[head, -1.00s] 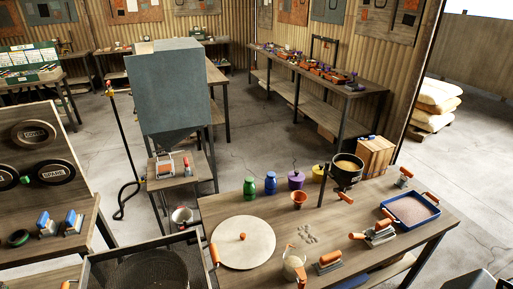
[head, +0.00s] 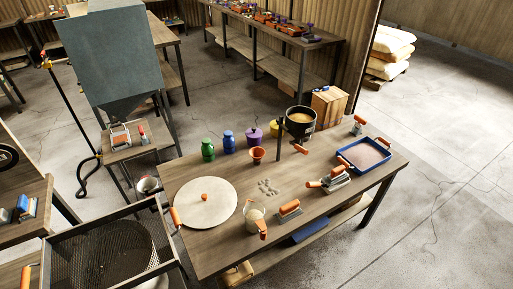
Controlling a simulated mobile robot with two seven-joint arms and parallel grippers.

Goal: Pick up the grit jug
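A pale cream jug with an orange handle (head: 253,215), which looks like the grit jug, stands upright near the front edge of the wooden workbench (head: 215,255). Its handle points toward the front and right. A round pale disc with an orange knob (head: 205,205) lies to its left, and an orange-handled tool (head: 289,210) lies to its right. Neither of my grippers is in view. What is inside the jug is too small to tell.
A mesh-bottomed bin (head: 110,255) stands at the front left of the bench. A blue tray (head: 364,155) sits at right. The floor right of the bench (head: 440,210) is clear.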

